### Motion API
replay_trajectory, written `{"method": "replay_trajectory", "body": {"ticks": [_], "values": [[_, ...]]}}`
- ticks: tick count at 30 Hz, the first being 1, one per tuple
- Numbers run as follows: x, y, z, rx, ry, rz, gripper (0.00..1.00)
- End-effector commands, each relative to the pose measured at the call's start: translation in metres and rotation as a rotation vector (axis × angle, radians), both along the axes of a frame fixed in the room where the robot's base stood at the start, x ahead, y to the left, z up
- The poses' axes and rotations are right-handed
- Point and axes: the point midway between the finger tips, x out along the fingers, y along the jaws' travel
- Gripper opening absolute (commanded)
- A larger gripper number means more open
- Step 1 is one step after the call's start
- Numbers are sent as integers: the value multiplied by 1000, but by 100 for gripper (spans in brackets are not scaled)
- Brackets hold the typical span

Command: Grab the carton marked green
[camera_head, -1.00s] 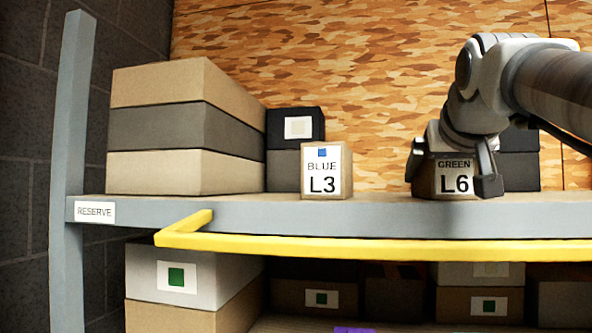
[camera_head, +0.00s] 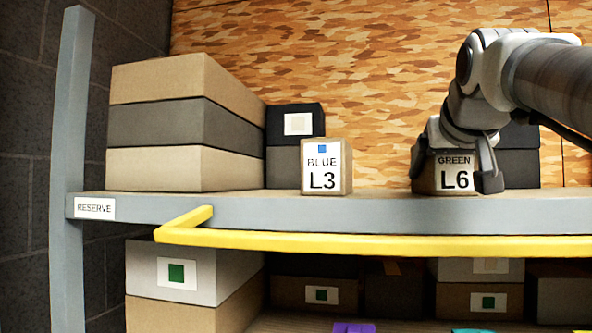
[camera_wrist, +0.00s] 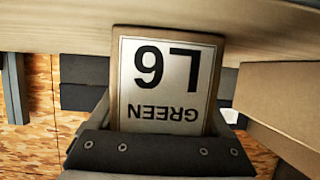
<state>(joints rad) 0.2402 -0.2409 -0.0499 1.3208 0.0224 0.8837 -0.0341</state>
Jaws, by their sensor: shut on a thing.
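The carton marked GREEN L6 (camera_head: 455,175) stands on the upper shelf (camera_head: 380,212) at the right in the head view. My gripper (camera_head: 455,180) reaches over it from above, with a finger on either side, and is shut on it. In the wrist view the carton (camera_wrist: 165,80) shows upside down between the fingers, its label facing the camera. The carton looks upright and at shelf height; I cannot tell whether its base touches the shelf.
A carton marked BLUE L3 (camera_head: 326,168) stands left on the same shelf. Large stacked boxes (camera_head: 180,125) fill the far left, and dark boxes (camera_head: 295,125) stand behind. A yellow bar (camera_head: 380,244) runs along the shelf front. The shelf between the cartons is clear.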

Motion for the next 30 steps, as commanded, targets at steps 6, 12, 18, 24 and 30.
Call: {"method": "replay_trajectory", "body": {"ticks": [6,12,18,24,30], "values": [[0,0,6,-2,-7,0,0],[0,0,19,-2,-9,0,0],[0,0,44,-2,-9,0,0],[1,0,70,-3,-9,-1,0],[0,-1,87,-1,-7,-1,0]]}}
